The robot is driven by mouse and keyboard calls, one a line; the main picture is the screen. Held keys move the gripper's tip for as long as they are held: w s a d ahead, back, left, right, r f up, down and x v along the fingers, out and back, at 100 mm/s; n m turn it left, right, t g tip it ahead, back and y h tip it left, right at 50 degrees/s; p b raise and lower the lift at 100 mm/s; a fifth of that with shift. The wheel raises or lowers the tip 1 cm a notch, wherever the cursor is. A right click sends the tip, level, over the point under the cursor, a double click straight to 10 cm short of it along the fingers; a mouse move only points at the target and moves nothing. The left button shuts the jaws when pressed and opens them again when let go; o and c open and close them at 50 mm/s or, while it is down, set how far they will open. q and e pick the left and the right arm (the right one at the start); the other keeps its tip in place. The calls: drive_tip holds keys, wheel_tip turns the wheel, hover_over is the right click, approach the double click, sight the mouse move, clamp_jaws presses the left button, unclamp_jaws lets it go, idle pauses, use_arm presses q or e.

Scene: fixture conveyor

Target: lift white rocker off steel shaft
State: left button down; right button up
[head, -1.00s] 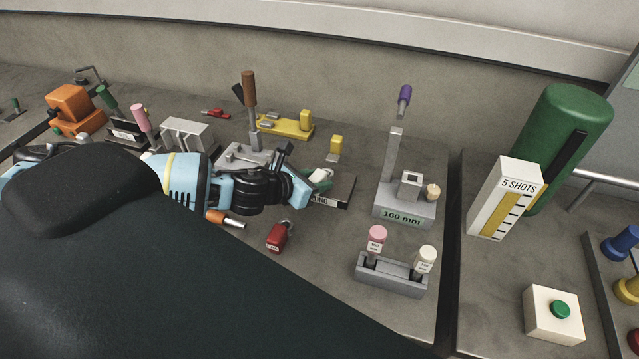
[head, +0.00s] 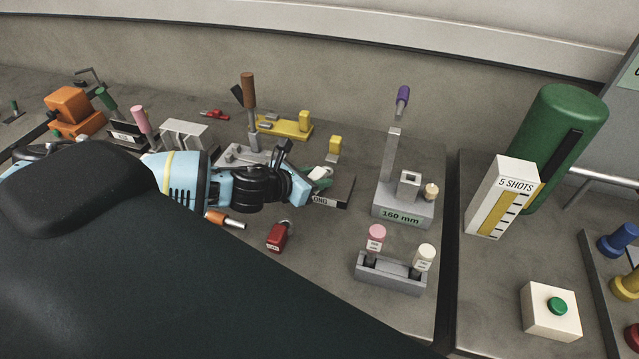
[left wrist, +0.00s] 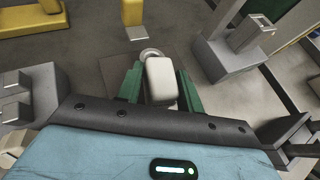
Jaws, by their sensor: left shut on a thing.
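The white rocker (head: 321,171) is at the left gripper's tip in the head view, above a dark plate (head: 343,190) with a partly hidden label. In the left wrist view the rocker (left wrist: 160,82) lies between the green fingers, with a pale ring-like end at its far side. My left gripper (left wrist: 161,88) is shut on the rocker; in the head view the gripper (head: 316,180) reaches in from the left. I cannot make out the steel shaft, or whether the rocker is clear of it. My right gripper is not in view.
A grey stand marked 160 mm (head: 403,216) is right of the plate. A yellow fixture (head: 285,128) and a small yellow block (head: 335,145) stand behind. Some bench between padlock and holder is bare.

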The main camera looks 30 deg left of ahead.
sight(320, 177)
use_arm(q)
drive_tip(key=shift+d+r+h, duration=0.15)
drive_tip(key=shift+d+r, duration=0.15)
drive_tip(key=shift+r, duration=0.25)
drive_tip(key=shift+d+r+h, duration=0.15)
drive_tip(key=shift+d+r, duration=0.1)
drive_tip(key=shift+r, duration=0.25)
drive_tip(key=shift+d+r, duration=0.15)
drive_tip(key=shift+r, duration=0.25)
drive_tip(key=shift+a+r, duration=0.3)
drive_tip(key=shift+r, duration=1.55)
